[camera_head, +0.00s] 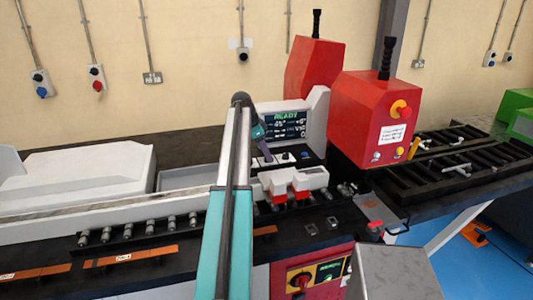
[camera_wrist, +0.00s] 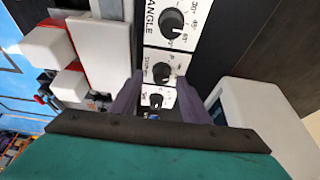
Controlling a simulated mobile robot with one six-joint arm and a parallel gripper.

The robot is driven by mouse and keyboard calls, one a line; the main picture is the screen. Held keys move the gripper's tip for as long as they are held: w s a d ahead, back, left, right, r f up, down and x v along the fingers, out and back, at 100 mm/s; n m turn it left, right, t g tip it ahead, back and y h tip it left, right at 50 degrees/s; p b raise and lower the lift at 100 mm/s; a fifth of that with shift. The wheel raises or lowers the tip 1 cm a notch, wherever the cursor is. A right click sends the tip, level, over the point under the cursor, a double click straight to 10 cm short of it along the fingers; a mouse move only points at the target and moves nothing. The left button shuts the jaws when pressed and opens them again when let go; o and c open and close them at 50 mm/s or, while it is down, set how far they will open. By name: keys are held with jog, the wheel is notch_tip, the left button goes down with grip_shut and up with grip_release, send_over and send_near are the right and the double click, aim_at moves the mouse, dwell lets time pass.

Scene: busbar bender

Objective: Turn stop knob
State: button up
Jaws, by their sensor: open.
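The knob panel (camera_wrist: 183,62) shows in the wrist view with a row of black knobs on white plates. The largest, the angle knob (camera_wrist: 172,23), is at the top. Below it is a middle knob (camera_wrist: 162,72) whose sideways label is too small to read surely, then a lower knob (camera_wrist: 156,101). My gripper (camera_wrist: 160,79) is open, its purple fingers either side of the middle knob in the picture; I cannot tell whether they touch it. In the head view my gripper (camera_head: 265,153) is at the panel's left end, below the display (camera_head: 286,126) reading READY.
A white housing (camera_wrist: 265,115) stands close at right in the wrist view. White-and-red blocks (camera_wrist: 62,48) are at left. In the head view, a red machine head (camera_head: 372,120) with an emergency button stands right of the display. Rollers and a dark bed lie in front.

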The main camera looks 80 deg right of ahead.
jog(key=shift+s+f, duration=0.1)
jog(key=shift+f, duration=0.2)
